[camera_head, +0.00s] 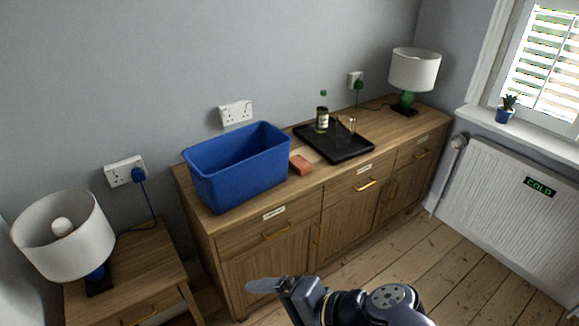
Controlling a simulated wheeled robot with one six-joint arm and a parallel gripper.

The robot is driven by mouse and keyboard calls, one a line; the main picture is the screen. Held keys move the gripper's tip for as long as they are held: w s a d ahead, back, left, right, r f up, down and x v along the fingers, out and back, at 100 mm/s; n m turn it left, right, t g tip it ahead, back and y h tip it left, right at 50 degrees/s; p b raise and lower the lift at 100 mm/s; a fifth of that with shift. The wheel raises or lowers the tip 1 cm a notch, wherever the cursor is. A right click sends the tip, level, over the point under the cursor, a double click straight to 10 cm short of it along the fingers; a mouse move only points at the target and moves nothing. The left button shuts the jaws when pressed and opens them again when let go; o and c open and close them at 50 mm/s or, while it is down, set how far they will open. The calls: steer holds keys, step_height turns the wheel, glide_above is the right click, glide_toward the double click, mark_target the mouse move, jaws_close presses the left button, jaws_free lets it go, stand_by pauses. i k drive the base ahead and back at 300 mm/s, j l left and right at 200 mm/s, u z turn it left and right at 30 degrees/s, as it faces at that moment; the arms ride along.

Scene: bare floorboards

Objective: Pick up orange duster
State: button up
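The orange duster (301,164) looks like a small orange-brown block. It lies on top of the wooden sideboard (222,224), just right of the blue bin and left of the black tray. My gripper (262,286) is at the bottom centre, in front of the sideboard and well apart from the duster. It points left and is seen from the side, so I cannot tell whether its fingers are open or shut.
The blue bin (238,172) stands close beside the duster. The black tray (335,143) holds a bottle (322,119) and a glass item. A green-based lamp (413,70) stands at the far end, and another lamp (66,237) at left. Bare floorboards (440,258) lie right.

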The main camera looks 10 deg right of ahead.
mark_target(298, 163)
steer(key=i+j+z, duration=0.1)
steer(key=i, duration=0.35)
steer(key=i+j, duration=0.2)
steer(key=i, duration=0.25)
steer(key=i+j+z, duration=0.15)
steer(key=i, duration=0.3)
